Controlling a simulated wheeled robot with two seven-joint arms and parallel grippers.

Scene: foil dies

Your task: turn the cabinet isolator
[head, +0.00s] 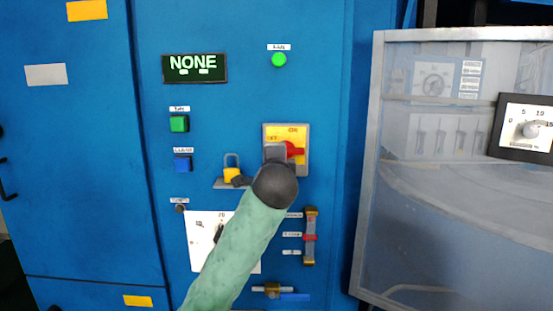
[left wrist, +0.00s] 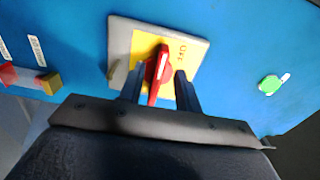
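The isolator is a yellow plate (head: 301,134) in a grey frame on the blue cabinet front, with a red handle (head: 296,149) lying about sideways. My left gripper (head: 275,153) is in front of it and hides its left and lower parts. In the left wrist view the red handle (left wrist: 158,72) stands between the two dark fingers of my left gripper (left wrist: 160,82), with yellow plate (left wrist: 145,42) showing beside it. The fingers are apart, one on each side of the handle, not visibly pressed on it. My right gripper is out of view.
A yellow padlock (head: 232,175) hangs left of the isolator. A green lamp (head: 279,59) and a display reading "NONE" (head: 195,69) are above. A slider with a red part (head: 310,238) is below. A framed clear panel (head: 375,150) stands at the right.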

